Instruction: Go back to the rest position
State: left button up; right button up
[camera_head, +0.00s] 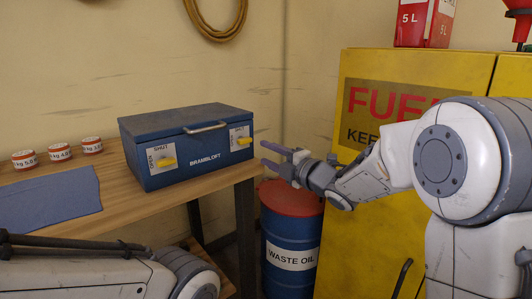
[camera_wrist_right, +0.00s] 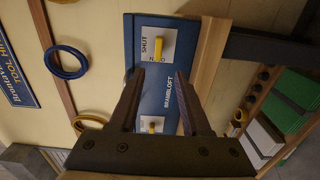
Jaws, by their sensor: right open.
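My right gripper (camera_head: 272,158) is open and empty, in front of the right end of a blue BRAMBLOFT box (camera_head: 200,161). The right wrist view shows its two fingers (camera_wrist_right: 159,78) apart, with the box (camera_wrist_right: 165,83) beyond them. The box's lid (camera_head: 170,119) is down. On its front are a left yellow latch (camera_head: 167,161) and a right yellow latch (camera_head: 244,141), each on a plate marked OPEN and SHUT. Both latch handles look roughly level in the head view. My left arm crosses the bottom left; its gripper is out of view.
The box stands on a wooden bench (camera_head: 130,203) with a blue cloth (camera_head: 45,206) and three red-and-white tins (camera_head: 59,152). A WASTE OIL drum (camera_head: 291,235) stands below my right gripper. A yellow FUEL cabinet (camera_head: 350,240) stands behind my right arm.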

jog(key=s+a+f+m+g+h, duration=0.3)
jog(key=s+f+m+g+h, duration=0.25)
jog(key=s+f+m, duration=0.6)
jog(key=s+d+f+m+g+h, duration=0.1)
jog(key=s+f+m+g+h, duration=0.2)
jog(key=s, duration=1.1)
jog(key=s+d+f+m+g+h, duration=0.1)
jog(key=s+f+m+g, duration=0.35)
jog(key=s, duration=0.85)
notch_tip(320, 180, up, 26)
jog(key=s+n+g+p, duration=0.1)
jog(key=p, duration=2.5)
jog(key=shift+s+f+g, duration=0.15)
jog(key=shift+f+g, duration=0.05)
jog(key=shift+g, duration=0.1)
jog(key=shift+d, duration=0.1)
